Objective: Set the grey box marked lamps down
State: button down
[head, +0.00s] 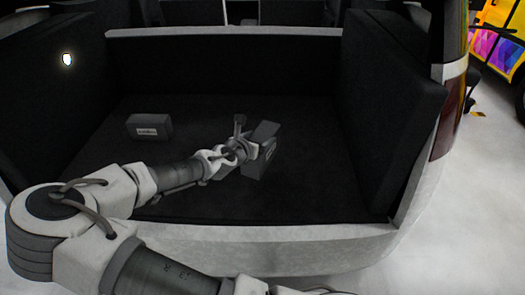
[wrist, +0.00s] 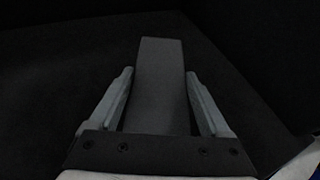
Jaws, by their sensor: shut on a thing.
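My gripper (head: 246,150) is over the dark floor of a vehicle's cargo bay (head: 305,185). It is shut on a dark grey box (head: 263,151), which looks tilted and has a pale label on its side, too small to read surely. In the wrist view the box (wrist: 161,62) stands out between the two grey fingers, long and plain, and its label does not show. I cannot tell whether the box touches the floor. The wrist and fingers hide part of it in the head view.
Another dark grey box (head: 149,127) with a white label lies on the bay floor at the left. Dark side walls (head: 391,100) and a pale rear sill (head: 290,237) bound the bay. The floor at the back and right is clear.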

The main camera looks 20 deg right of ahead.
jog(key=x, duration=0.2)
jog(key=b+x, duration=0.1)
jog(key=x, duration=0.1)
jog(key=shift+s+f, duration=0.2)
jog(key=shift+f, duration=0.15)
jog(key=shift+f+b, duration=0.7)
jog(key=shift+f, duration=1.15)
jog(key=shift+f, duration=0.15)
grip_release()
